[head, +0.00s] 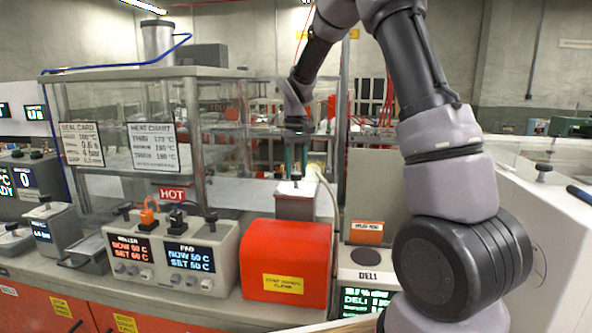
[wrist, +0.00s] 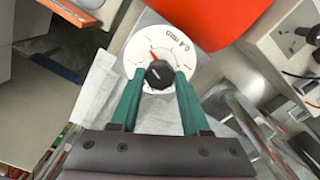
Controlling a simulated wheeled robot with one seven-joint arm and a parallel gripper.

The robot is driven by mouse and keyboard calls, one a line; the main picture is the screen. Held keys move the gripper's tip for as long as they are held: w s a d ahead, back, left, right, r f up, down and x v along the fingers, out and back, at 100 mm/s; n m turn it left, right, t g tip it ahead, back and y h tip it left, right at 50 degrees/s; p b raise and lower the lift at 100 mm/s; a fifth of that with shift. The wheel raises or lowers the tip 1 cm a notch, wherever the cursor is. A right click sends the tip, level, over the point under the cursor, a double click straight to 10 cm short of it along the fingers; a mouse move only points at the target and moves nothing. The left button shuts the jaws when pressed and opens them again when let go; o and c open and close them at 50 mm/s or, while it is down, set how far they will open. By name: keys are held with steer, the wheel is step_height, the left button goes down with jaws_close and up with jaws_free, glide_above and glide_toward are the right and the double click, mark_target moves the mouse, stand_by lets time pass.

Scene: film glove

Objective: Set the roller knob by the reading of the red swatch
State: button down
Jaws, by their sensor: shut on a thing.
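My gripper (head: 297,178) points down over a grey post (head: 294,207) left of my arm's upper link. In the wrist view its green fingers (wrist: 160,76) are shut on a black knob (wrist: 159,74) at the centre of a round white dial (wrist: 136,60). The dial has a red mark and small print that I cannot read fully. The ROLLER display (head: 130,250) on the beige control box shows NOW and SET lines, both looking like 60 C. Small knobs (head: 132,270) sit below it. I cannot make out a red swatch.
A red box (head: 287,262) with a yellow label stands beside the post. A PAD display (head: 190,258) is right of ROLLER. A heat chart (head: 154,147) and seal card (head: 82,144) hang on the clear enclosure behind. A DELI unit (head: 368,275) stands at right.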

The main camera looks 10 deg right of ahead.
mark_target(296, 173)
steer(key=n, duration=0.5)
steer(key=shift+n, duration=2.4)
steer(key=shift+c, duration=1.9)
jaws_free()
steer(key=shift+r, duration=0.15)
step_height(296, 173, up, 11)
steer(key=shift+f, duration=0.2)
